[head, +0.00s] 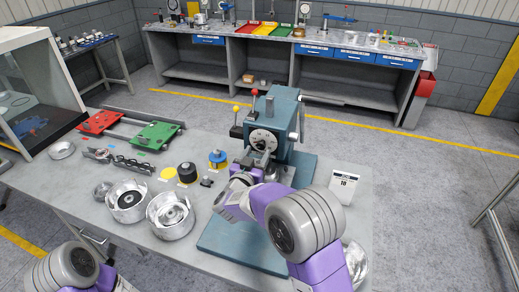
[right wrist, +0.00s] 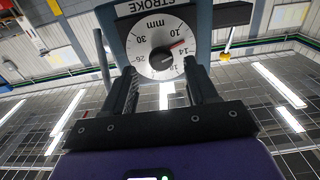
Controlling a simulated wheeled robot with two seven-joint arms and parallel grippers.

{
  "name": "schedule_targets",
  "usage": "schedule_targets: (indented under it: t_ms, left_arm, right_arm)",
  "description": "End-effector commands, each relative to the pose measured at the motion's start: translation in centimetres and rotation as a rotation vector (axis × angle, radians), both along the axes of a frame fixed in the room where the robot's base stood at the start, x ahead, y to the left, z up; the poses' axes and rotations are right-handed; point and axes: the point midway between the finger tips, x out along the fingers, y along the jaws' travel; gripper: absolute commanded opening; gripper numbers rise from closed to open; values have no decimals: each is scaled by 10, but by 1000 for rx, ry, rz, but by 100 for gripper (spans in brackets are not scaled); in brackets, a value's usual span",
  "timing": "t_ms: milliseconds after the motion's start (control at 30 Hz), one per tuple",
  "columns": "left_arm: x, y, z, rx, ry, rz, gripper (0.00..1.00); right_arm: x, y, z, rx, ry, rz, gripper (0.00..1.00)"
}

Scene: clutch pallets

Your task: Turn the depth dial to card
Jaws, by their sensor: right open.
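The depth dial (head: 262,140) is a round pale face on the front of the teal press (head: 284,110). In the right wrist view the dial (right wrist: 158,47) shows a STROKE mm scale with numbers from 10 to 30. A red mark (right wrist: 178,44) sits at its right side, near 10 and 14. My right gripper (right wrist: 161,70) is open, its fingers apart just below and either side of the dial; contact cannot be told. It also shows in the head view (head: 258,158). The white card (head: 344,184) stands right of the press and appears to read 10. My left gripper is out of view.
Metal housings (head: 127,203) and a black cylinder (head: 187,172) lie left of the press on the grey bench (head: 85,215). Red and green pallets (head: 154,136) sit farther back. Yellow- and red-knobbed levers (head: 236,109) stick out at the press's left.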

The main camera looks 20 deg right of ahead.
Motion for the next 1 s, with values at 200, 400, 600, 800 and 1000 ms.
schedule_targets:
  t_ms: [200, 400, 600, 800, 1000]
  left_arm:
    - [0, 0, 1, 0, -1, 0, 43]
    - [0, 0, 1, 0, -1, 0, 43]
    - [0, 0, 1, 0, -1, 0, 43]
    - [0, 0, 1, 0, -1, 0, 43]
    - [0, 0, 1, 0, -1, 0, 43]
  right_arm:
    - [23, -16, 0, 0, 0, -1, 58]
    - [29, -20, -1, 0, 1, 1, 58]
    - [29, -20, -1, 0, 1, 1, 53]
    - [29, -19, -1, 0, 1, 1, 22]
    - [29, -19, -1, 1, 1, 1, 3]
